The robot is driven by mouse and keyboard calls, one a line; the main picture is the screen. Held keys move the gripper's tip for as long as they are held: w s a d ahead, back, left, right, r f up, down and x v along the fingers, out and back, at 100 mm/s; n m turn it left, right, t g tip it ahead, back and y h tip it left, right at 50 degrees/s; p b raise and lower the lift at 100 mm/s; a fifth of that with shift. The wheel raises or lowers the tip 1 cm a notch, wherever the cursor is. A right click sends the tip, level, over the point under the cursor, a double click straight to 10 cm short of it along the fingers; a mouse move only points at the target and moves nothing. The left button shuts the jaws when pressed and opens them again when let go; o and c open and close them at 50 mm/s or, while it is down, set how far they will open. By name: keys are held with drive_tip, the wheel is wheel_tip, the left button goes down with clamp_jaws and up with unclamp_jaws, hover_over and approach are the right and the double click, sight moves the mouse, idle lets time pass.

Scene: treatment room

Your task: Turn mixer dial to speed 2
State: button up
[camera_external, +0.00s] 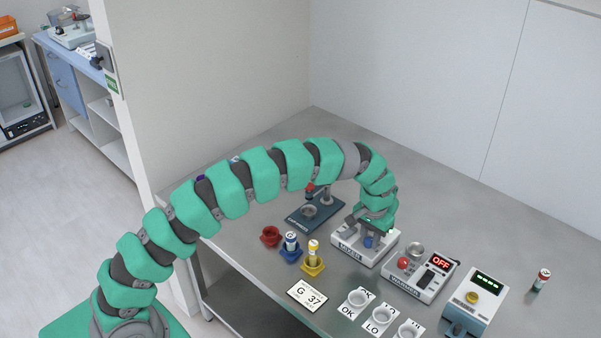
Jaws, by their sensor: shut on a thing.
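The mixer (349,253) is a white box on the grey bench, with a label on its front that looks like MIXER. Its blue dial (368,242) shows on top, partly covered by my gripper. My gripper (370,233) points down over the mixer from the end of my green arm. Its dark fingers are shut on the blue dial. The dial's speed marks and pointer are too small and too covered to read.
Right of the mixer stands a device (421,283) with a red button and an OFF display, then a grey unit (466,307) with a green display. Red (271,236), blue and yellow holders stand left, vials in the latter two. A capped vial (541,280) stands far right.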

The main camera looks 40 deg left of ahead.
sight(370, 239)
drive_tip(key=shift+r, duration=0.1)
drive_tip(key=o, duration=1)
wheel_tip(370, 239, up, 14)
drive_tip(key=shift+f, duration=0.2)
drive_tip(key=shift+w, duration=0.1)
